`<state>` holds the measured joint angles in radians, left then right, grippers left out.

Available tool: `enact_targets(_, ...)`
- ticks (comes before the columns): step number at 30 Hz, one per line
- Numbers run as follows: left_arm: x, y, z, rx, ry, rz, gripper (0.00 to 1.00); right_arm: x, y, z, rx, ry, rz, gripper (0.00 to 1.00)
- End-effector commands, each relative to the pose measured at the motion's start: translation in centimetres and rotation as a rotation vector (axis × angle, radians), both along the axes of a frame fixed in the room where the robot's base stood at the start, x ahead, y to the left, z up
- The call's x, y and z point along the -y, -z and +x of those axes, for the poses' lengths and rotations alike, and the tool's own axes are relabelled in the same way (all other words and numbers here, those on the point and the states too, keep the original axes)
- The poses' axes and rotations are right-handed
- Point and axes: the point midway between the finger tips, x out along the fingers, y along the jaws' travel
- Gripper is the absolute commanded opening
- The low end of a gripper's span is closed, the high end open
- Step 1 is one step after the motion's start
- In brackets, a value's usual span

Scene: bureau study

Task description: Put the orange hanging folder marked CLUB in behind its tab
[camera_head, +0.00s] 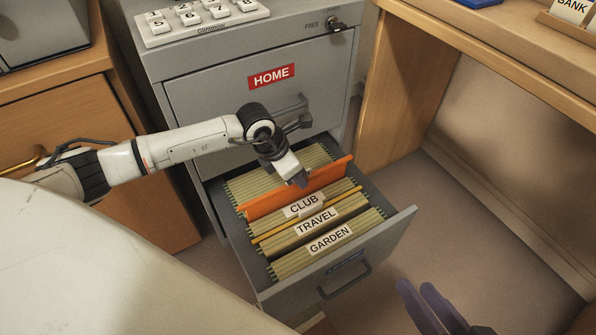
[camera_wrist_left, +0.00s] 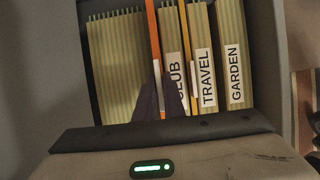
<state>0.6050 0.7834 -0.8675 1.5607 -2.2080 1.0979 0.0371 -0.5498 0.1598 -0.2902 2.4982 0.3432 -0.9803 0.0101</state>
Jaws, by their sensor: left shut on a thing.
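The orange hanging folder (camera_head: 264,205) stands in the open drawer, on the far side of the white CLUB tab (camera_head: 304,204). Its top edge rises above the green folders around it. My left gripper (camera_head: 301,181) is shut on its top edge near the middle. The wrist view shows the folder (camera_wrist_left: 153,40) as a thin orange strip beside the CLUB tab (camera_wrist_left: 177,82), which the dark fingers (camera_wrist_left: 166,100) partly cover. How deep the folder sits is hidden. My right gripper (camera_head: 420,298) is at the lower right, empty, with a gap between its purple fingers.
The grey cabinet drawer (camera_head: 394,228) also holds the TRAVEL tab (camera_head: 317,222), the GARDEN tab (camera_head: 331,240) and a yellow divider (camera_head: 270,234). A shut drawer marked HOME (camera_head: 271,76) is above. A wooden desk (camera_head: 400,75) stands right; the floor (camera_head: 480,240) there is clear.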

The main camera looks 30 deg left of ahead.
Motion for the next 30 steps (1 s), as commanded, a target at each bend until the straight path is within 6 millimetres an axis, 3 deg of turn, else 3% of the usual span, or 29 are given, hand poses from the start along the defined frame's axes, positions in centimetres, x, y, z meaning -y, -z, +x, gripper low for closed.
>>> enact_targets(18,0.0,4.3,0.0,0.000,0.000,0.000,0.00,0.0,0.4,0.0,-0.008,0.000,-0.003,0.27)
enact_targets(25,0.0,4.6,0.0,0.000,0.001,0.000,0.00,0.0,0.3,0.0,-0.006,0.000,-0.003,0.27)
enact_targets(26,0.0,4.6,0.0,0.000,0.001,0.000,0.14,0.0,0.3,0.0,-0.005,0.000,-0.003,0.27)
enact_targets(27,0.0,4.6,0.0,0.000,0.001,0.000,0.21,0.0,0.3,0.0,-0.005,0.000,-0.003,0.27)
enact_targets(29,0.0,4.6,0.0,0.000,0.001,0.000,0.31,0.0,0.2,0.0,-0.003,0.000,-0.003,0.27)
enact_targets(30,0.0,4.6,0.0,0.000,0.001,0.000,0.31,0.0,0.2,0.0,-0.003,0.001,-0.002,0.27)
